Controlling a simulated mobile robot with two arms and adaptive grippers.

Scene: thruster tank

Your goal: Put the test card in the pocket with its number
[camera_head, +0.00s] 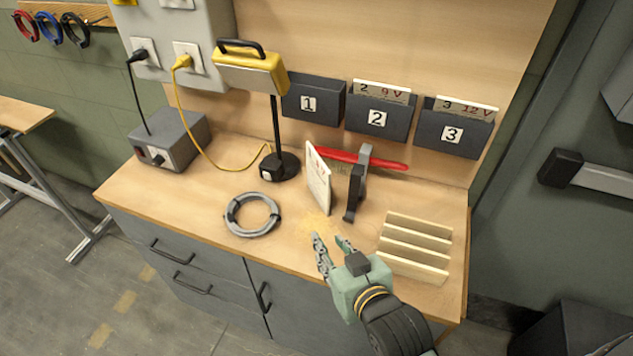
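A white test card (319,181) with dark and red marks stands tilted on the bench, just left of a dark clamp-like block; its number is too small to read. Three dark pockets hang on the back panel. Pocket 1 (325,112) shows no card. Pocket 2 (399,126) holds a card marked 2, 9 V (382,93). Pocket 3 (474,140) holds a card marked 3, 12 V (465,107). My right gripper (331,240) is open and empty, its fingers apart, nearer the bench's front edge than the card. My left gripper is out of view.
The dark block (356,190) stands in front of a red bar (385,161). A slotted wooden rack (416,264) lies at right. A grey cable coil (233,223), a yellow lamp (246,72) on a black stand and a grey power box (183,144) occupy the left.

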